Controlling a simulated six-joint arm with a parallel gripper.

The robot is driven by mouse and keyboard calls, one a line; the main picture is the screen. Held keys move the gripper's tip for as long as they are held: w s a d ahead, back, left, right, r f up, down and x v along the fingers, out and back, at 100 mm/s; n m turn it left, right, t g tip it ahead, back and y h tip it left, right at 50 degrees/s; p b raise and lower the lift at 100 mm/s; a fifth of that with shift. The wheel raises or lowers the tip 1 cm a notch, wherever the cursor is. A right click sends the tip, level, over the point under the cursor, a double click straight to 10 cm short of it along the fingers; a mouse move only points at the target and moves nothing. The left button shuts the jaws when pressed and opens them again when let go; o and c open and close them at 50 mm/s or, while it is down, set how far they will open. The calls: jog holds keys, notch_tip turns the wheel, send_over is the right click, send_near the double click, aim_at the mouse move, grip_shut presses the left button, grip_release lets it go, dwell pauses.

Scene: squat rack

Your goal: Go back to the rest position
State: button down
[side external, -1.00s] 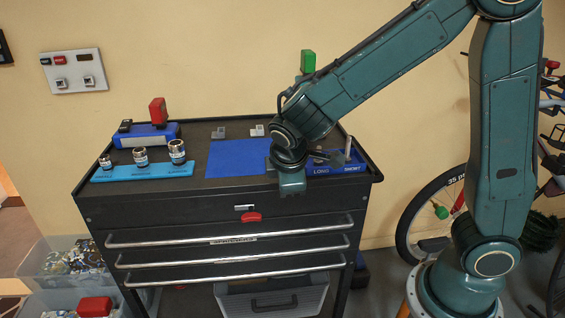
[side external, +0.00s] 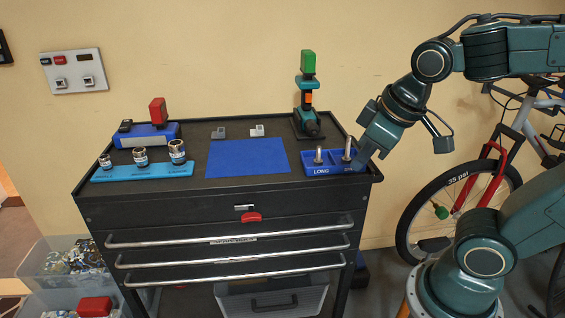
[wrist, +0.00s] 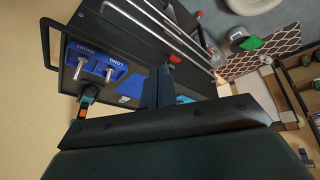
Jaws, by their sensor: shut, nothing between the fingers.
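My gripper (side external: 361,162) is shut and empty. In the side view it hangs at the right end of the cart top, tilted down and to the left, near the blue tray; whether it touches the tray cannot be told. Its dark fingers (wrist: 166,70) are together in the wrist view. The blue tray (side external: 321,171) has compartments marked LONG and SHORT. One metal bolt stands in the LONG side (side external: 319,156) and another in the SHORT side (side external: 347,149). The tray also shows in the wrist view (wrist: 98,58).
The black tool cart (side external: 140,211) carries a blue mat (side external: 247,158), a light-blue socket rail (side external: 121,176), a blue box with a red-topped item (side external: 157,110) and a green-topped tool (side external: 308,62). A bicycle (side external: 480,185) stands at right. Space above the mat is clear.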

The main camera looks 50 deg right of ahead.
jog(key=shift+m+t+y, duration=0.3)
jog(key=shift+m, duration=0.5)
jog(key=shift+s+a+r, duration=0.1)
jog(key=shift+s+r, duration=0.05)
jog(key=shift+s, duration=0.65)
jog(key=shift+s+a+r, duration=0.1)
jog(key=shift+s+r, duration=0.1)
jog(key=shift+s, duration=0.6)
jog(key=shift+s+a+r, duration=0.1)
jog(key=shift+s+r, duration=0.05)
jog(key=shift+s, duration=0.65)
